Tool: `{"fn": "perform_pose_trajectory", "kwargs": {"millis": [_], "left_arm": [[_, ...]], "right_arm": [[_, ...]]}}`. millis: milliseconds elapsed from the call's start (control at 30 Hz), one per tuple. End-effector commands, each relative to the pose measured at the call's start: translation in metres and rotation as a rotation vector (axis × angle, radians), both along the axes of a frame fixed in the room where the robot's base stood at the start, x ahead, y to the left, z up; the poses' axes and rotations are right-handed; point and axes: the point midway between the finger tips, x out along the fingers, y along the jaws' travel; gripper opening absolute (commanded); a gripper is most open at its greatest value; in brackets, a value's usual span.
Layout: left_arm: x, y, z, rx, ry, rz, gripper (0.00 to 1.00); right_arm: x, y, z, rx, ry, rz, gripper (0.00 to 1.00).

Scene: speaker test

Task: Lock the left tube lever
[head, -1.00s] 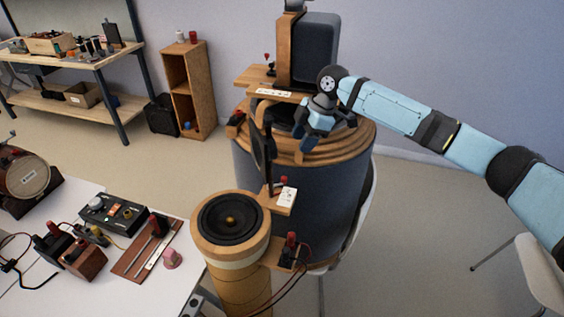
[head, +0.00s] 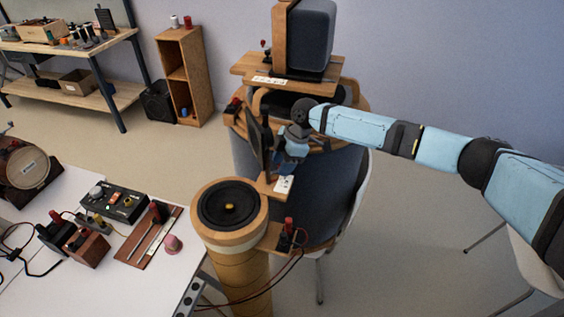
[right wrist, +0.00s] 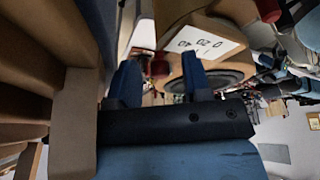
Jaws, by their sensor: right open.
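A wooden tube (head: 240,270) with a black speaker cone (head: 229,205) in its top stands at the front centre. A red-tipped lever (head: 289,224) sits on its lower right bracket; whether it is locked I cannot tell. A bracket with a white scale card (head: 284,184) is behind the tube. My right gripper (head: 287,158) is just above that card, beside a dark upright panel (head: 258,150). In the right wrist view its blue fingers (right wrist: 162,75) are apart, with a red knob (right wrist: 159,66) seen between them and the scale card (right wrist: 203,42) beyond. My left gripper is not in view.
A white table (head: 45,290) with a control box (head: 113,206) is at left. Cables hang from the tube's bracket. Floor at right is mostly clear.

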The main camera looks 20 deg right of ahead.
Motion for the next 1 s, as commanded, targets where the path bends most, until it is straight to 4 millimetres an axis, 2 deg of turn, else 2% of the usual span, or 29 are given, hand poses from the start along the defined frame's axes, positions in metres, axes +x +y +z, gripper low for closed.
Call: {"fn": "perform_pose_trajectory", "kwargs": {"millis": [333, 533, 1000], "left_arm": [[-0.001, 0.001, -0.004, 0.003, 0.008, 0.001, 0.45], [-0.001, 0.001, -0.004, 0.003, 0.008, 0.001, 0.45], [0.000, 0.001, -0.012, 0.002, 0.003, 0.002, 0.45]], "right_arm": [[0.000, 0.002, -0.004, 0.000, -0.001, 0.001, 0.45], [0.000, 0.002, -0.004, 0.000, -0.001, 0.001, 0.00], [0.006, 0.002, -0.003, 0.001, -0.001, 0.139, 0.00]]}}
